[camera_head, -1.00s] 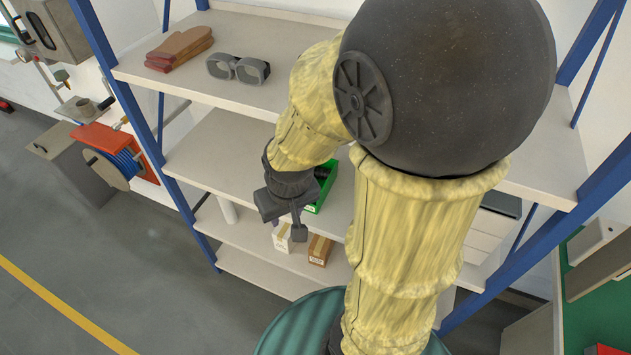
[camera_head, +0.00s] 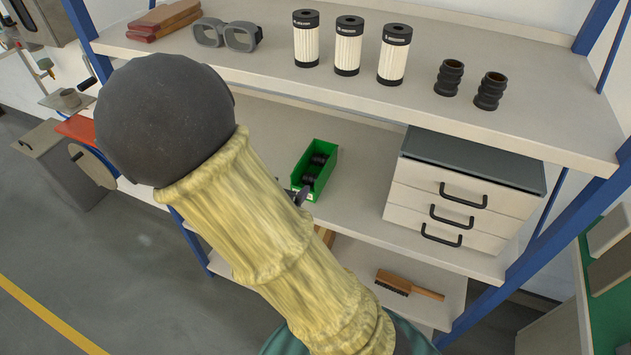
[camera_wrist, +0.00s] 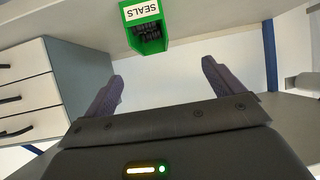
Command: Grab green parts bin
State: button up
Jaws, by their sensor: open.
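The green parts bin (camera_head: 317,169) stands on the middle shelf and holds several black ring-shaped parts. In the wrist view the green bin (camera_wrist: 149,37) shows upside down at the top, with a white label reading SEALS. My gripper (camera_wrist: 162,77) is open and empty, its two dark fingers spread apart below the bin in that view, with a gap between them and it. In the head view only a small dark part of my gripper (camera_head: 300,196) shows at the bin's near end; my arm hides the rest.
A drawer unit (camera_head: 463,190) stands right of the bin on the same shelf (camera_head: 365,160). The upper shelf (camera_head: 420,75) carries filters (camera_head: 348,46), goggles (camera_head: 226,35) and black bellows (camera_head: 449,77). A brush (camera_head: 410,285) lies on the shelf below. Blue posts (camera_head: 560,215) frame the rack.

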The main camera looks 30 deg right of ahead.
jog(key=w+d+f+h, duration=0.1)
jog(key=w+d+f, duration=0.3)
jog(key=d, duration=0.6)
jog(key=shift+w+f+m+h+b, duration=0.15)
jog(key=shift+w+m+h+b, duration=0.25)
jog(key=shift+w, duration=0.7)
jog(key=p+x, duration=0.1)
jog(key=x, duration=0.4)
jog(key=shift+w+a+f, duration=0.1)
jog(key=shift+w+f, duration=0.05)
jog(key=shift+f, duration=0.15)
jog(key=shift+c, duration=0.4)
jog(key=c, duration=1.3)
jog(key=shift+a+r, duration=0.1)
jog(key=shift+r, duration=0.05)
jog(key=shift+c, duration=0.2)
